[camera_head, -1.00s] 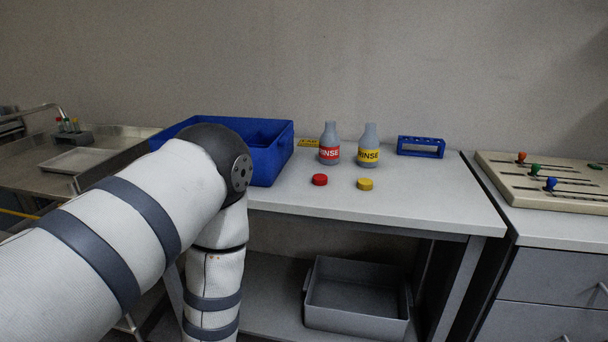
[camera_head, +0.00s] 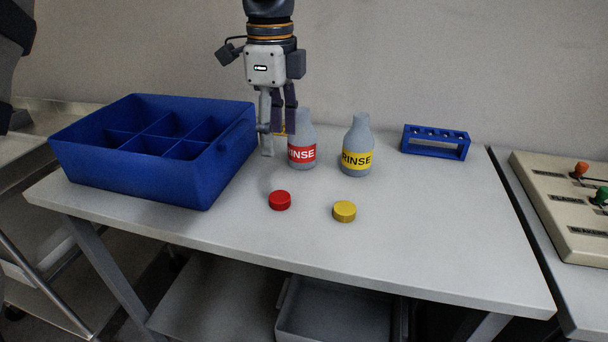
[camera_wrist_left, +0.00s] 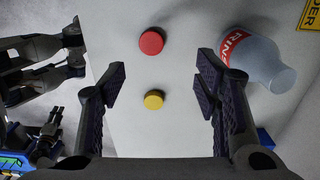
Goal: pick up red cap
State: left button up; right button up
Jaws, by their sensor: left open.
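The red cap (camera_head: 280,200) lies flat on the white table in front of the red-labelled bottle. It also shows in the left wrist view (camera_wrist_left: 151,42), above and between my fingers. My left gripper (camera_head: 277,138) is open and empty, pointing down. In the head view it overlaps the left edge of the red-labelled bottle (camera_head: 303,152) and appears above and behind the cap, not touching it. The wrist view shows its two fingers (camera_wrist_left: 160,80) wide apart. Dark jointed parts that look like my right gripper (camera_wrist_left: 65,55) show at that view's left side; their opening is unclear.
A yellow cap (camera_head: 344,211) lies right of the red cap. A yellow-labelled bottle (camera_head: 357,150) and a blue rack (camera_head: 435,143) stand behind. A blue divided bin (camera_head: 130,180) stands at left. The table front (camera_head: 400,245) is clear.

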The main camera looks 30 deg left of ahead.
pick_arm(q)
send_over(280, 196)
jog(key=f, duration=0.5)
jog(key=shift+s+a, duration=0.3)
jog(key=shift+a, duration=0.05)
jog(key=f, duration=0.6)
jog(key=shift+w+d+f, duration=0.2)
jog(key=shift+d+f, duration=0.05)
jog(key=shift+d, duration=0.1)
jog(key=shift+c, duration=0.6)
jog(key=c, duration=0.7)
